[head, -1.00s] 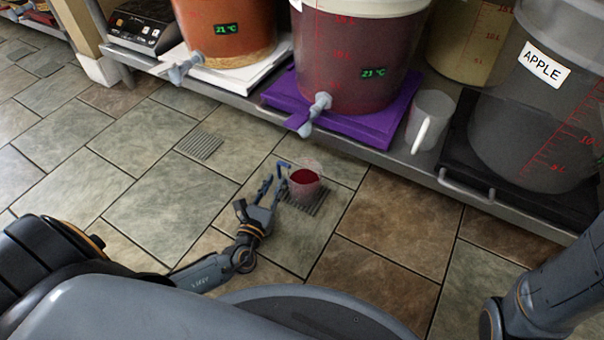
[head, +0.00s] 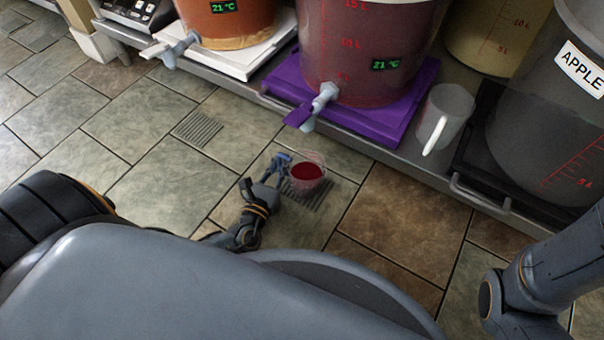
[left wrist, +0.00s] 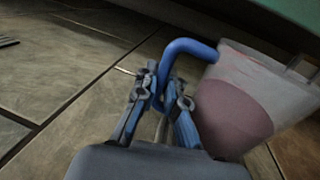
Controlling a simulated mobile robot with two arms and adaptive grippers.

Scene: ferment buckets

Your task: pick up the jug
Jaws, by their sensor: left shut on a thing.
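The jug (head: 308,173) is a clear cup-shaped vessel with red liquid in it. In the head view it shows over a floor drain grate, roughly upright; I cannot tell its exact height above the floor. In the left wrist view the jug (left wrist: 245,100) is at the right, tilted in the picture, with a blue handle (left wrist: 190,46). My left gripper (head: 281,163) is at the jug's left side. In the left wrist view its fingers (left wrist: 162,95) are shut on the blue handle. My right gripper is out of view; only part of the right arm shows.
A low metal shelf (head: 395,160) carries a red-liquid bucket (head: 350,60) with a tap on a purple board (head: 390,130). An orange bucket (head: 235,20), a grey mug (head: 450,100) and a bucket marked APPLE (head: 545,120) also stand there. Tiled floor (head: 130,130) left of the jug is clear.

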